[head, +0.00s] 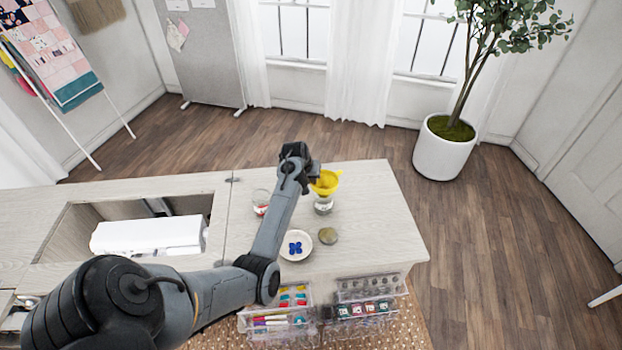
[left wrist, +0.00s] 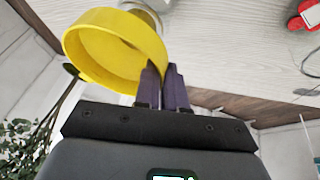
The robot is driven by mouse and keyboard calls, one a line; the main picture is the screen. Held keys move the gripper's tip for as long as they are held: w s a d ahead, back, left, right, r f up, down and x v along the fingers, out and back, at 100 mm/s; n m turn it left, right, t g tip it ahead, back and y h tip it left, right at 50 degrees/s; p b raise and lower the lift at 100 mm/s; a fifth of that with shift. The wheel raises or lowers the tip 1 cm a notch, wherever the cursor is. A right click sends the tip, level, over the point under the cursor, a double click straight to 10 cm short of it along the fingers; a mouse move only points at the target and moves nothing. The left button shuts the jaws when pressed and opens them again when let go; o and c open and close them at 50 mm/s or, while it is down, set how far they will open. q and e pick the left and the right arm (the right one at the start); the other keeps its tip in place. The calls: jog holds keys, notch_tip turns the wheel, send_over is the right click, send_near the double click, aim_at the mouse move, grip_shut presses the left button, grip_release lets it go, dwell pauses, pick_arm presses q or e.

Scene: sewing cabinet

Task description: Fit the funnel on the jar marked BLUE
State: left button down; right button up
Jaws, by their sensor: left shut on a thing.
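My left gripper (head: 308,176) is shut on the rim of the yellow funnel (head: 326,184), its wide mouth facing up. The funnel is directly over or on a clear glass jar (head: 323,206) on the cabinet top; I cannot tell whether its spout is inside the jar's mouth. No label can be read on that jar. In the left wrist view the gripper's dark fingers (left wrist: 165,88) pinch the edge of the funnel (left wrist: 88,66), which partly hides the jar behind it. A second glass jar (head: 261,198) with something red stands to the left, behind my left arm. My right gripper is out of view.
A white dish (head: 285,252) with a blue flower-like piece and a round brownish lid (head: 328,236) lie in front of the jars. A white sewing machine (head: 148,236) sits in the cabinet opening at left. Clear bins (head: 365,306) hang along the front. The cabinet top's right side is clear.

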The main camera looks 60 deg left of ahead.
pick_arm(q)
jog(key=shift+f, duration=0.3)
jog(key=c, duration=1.1)
grip_release()
